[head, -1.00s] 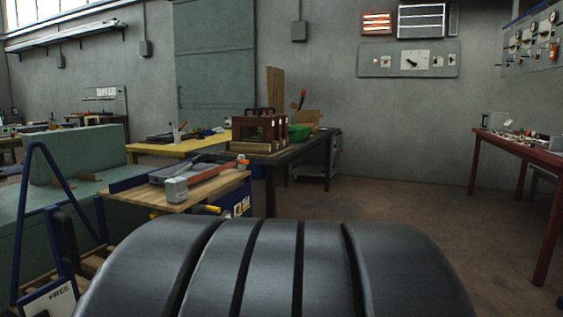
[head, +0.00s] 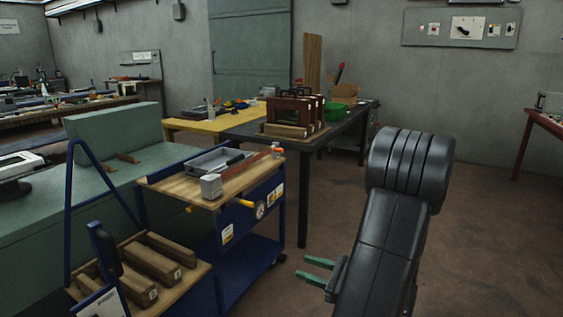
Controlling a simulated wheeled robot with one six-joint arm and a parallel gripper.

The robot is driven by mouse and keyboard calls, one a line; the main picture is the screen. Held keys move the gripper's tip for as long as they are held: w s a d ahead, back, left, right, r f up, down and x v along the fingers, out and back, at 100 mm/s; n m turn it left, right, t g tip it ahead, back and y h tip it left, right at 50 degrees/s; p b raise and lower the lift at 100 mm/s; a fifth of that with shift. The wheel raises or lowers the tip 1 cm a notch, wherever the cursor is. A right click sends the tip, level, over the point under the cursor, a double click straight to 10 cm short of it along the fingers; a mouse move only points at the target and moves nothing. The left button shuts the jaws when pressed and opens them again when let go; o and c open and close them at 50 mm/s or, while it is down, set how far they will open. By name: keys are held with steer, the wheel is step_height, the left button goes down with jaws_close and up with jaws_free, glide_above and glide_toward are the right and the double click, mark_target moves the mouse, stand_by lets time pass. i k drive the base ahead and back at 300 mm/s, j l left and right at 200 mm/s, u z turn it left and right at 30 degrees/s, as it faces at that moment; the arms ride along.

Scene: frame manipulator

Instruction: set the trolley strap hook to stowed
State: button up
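The blue trolley (head: 208,252) stands left of centre in the head view, with a wooden top. A small yellow piece (head: 246,203) sticks out at the front edge of its top, beside a round dial-like plate (head: 260,210). I cannot tell whether this yellow piece is the strap hook, nor its setting. My gripper (head: 302,267) is low, right of the trolley and apart from it. Its two green fingers point left with a gap between them, and nothing shows between them.
Wooden blocks (head: 150,262) lie on a lower shelf in front. A dark table (head: 303,190) stands behind. The floor at right is clear.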

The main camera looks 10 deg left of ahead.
mark_target(273, 149)
steer(key=i+j, duration=0.15)
steer(key=i, duration=0.75)
steer(key=i+j, duration=0.1)
steer(key=i, duration=0.85)
steer(key=i+j, duration=0.15)
steer(key=i, duration=0.75)
